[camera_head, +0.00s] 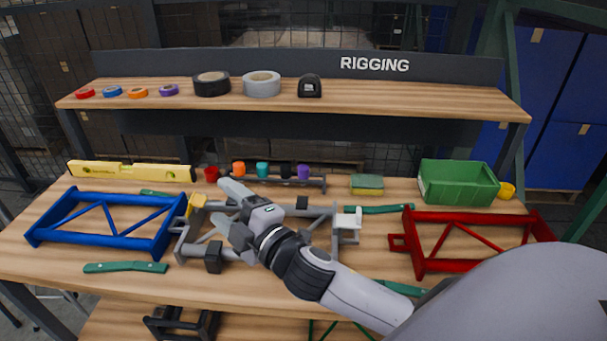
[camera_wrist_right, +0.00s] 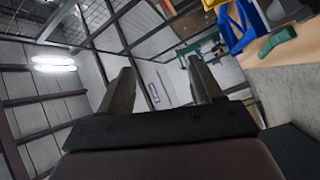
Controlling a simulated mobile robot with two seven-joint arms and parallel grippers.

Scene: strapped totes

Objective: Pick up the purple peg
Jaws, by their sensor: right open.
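The purple peg (camera_head: 303,172) stands near the right end of a small rack (camera_head: 318,183) at the back of the workbench. A black peg (camera_head: 286,170), a teal peg (camera_head: 263,169) and an orange peg (camera_head: 238,169) stand in the row to its left. My right gripper (camera_head: 220,203) is open and empty above the grey frame, to the left of the purple peg and nearer the bench front. In the right wrist view its two fingers (camera_wrist_right: 160,85) are apart with nothing between them. My left gripper is not in view.
A blue frame (camera_head: 104,242) lies left, a grey frame (camera_head: 322,211) in the middle and a red frame (camera_head: 470,216) right. A green bin (camera_head: 457,182) and a sponge (camera_head: 367,184) stand behind. A yellow level (camera_head: 130,172) lies back left. A shelf (camera_head: 420,99) overhangs the bench's back.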

